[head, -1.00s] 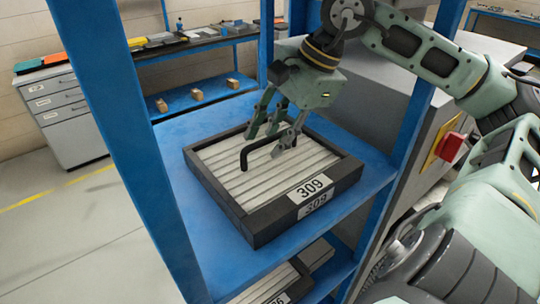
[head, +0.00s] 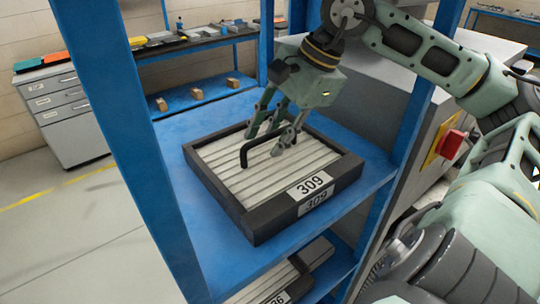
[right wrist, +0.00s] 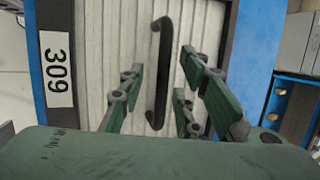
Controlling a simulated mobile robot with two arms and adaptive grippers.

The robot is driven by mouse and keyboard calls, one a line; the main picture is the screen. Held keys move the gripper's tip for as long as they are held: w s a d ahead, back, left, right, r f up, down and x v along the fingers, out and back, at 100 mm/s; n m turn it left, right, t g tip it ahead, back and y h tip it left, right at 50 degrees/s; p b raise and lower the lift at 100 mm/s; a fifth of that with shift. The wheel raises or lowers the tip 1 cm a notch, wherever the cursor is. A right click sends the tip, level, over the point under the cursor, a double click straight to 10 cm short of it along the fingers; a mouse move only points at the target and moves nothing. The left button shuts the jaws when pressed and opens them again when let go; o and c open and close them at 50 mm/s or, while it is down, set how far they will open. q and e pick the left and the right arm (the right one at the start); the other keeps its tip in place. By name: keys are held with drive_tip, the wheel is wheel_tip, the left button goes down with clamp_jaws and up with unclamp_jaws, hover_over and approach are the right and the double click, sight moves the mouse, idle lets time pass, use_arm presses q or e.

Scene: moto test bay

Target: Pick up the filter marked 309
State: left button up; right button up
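The filter marked 309 (head: 237,205) is a flat, dark-framed square with pale pleats and a white 309 label on its front edge. It lies on a blue shelf and has a black bar handle (head: 252,152) on top. My right gripper (head: 269,142) is over the filter, with its fingers pointing down at the handle. In the right wrist view the handle (right wrist: 158,75) stands between the spread fingers, with gaps visible on both sides. The gripper is open. Part of the handle is hidden by the fingers in the head view. My left gripper is not in view.
Blue rack posts (head: 115,115) stand close around the filter. Another filter (head: 285,280) lies on the shelf below. A grey cabinet with a red button (head: 450,146) is on the right. Bare blue shelf (head: 215,125) shows behind the filter.

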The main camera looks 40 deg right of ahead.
clamp_jaws()
idle(0.6)
